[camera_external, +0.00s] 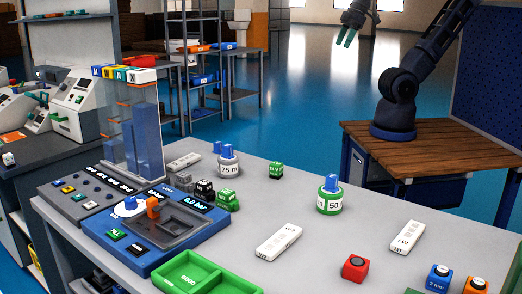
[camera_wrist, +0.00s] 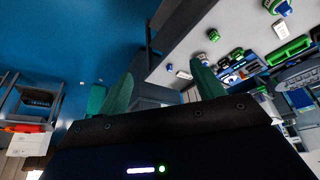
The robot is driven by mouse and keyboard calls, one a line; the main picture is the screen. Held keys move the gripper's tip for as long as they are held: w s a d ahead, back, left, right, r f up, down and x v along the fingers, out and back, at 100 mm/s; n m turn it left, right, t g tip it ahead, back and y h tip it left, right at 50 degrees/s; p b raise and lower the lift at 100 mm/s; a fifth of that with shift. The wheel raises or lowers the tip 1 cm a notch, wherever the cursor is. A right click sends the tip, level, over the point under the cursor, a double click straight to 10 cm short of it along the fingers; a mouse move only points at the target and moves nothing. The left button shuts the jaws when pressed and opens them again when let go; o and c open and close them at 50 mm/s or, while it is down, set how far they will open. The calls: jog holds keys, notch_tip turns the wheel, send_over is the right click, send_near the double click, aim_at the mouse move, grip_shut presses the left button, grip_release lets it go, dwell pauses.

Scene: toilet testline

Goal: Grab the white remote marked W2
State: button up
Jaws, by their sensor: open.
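A white remote (camera_external: 279,242) lies flat on the grey table near the middle front; its small label looks like an upside-down W2. A second white remote (camera_external: 407,237) lies to its right, its mark looking like M7 or similar. A third white remote (camera_external: 184,161) lies at the back left, its mark unreadable. My gripper (camera_external: 346,37) is high at the top of the external view, beyond the table's far edge, well away from all the remotes. In the wrist view its green fingers (camera_wrist: 160,88) are apart, with nothing held between them.
A blue test station (camera_external: 150,235), green tray (camera_external: 205,275) and red block (camera_external: 355,267) are near the front. A clear tower (camera_external: 140,135) rises at left. Space around the middle remote is mostly free.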

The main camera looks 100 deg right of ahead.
jog(key=w+a+r+n+g, duration=0.1)
jog(key=w+a+n, duration=0.1)
jog(key=w+a, duration=0.7)
jog(key=w+a+r+n+g, duration=0.15)
jog(key=w+a, duration=0.45)
jog(key=w, duration=0.7)
jog(key=n+g, duration=0.2)
jog(key=n, duration=0.3)
send_over(280, 238)
jog(key=f, duration=3.7)
jog(key=shift+s+d, duration=0.1)
jog(key=shift+s, duration=0.2)
jog(key=shift+w+f, duration=0.15)
jog(key=shift+f, duration=1.15)
jog(key=shift+w+f, duration=0.1)
jog(key=shift+f, duration=1.15)
jog(key=c, duration=1.1)
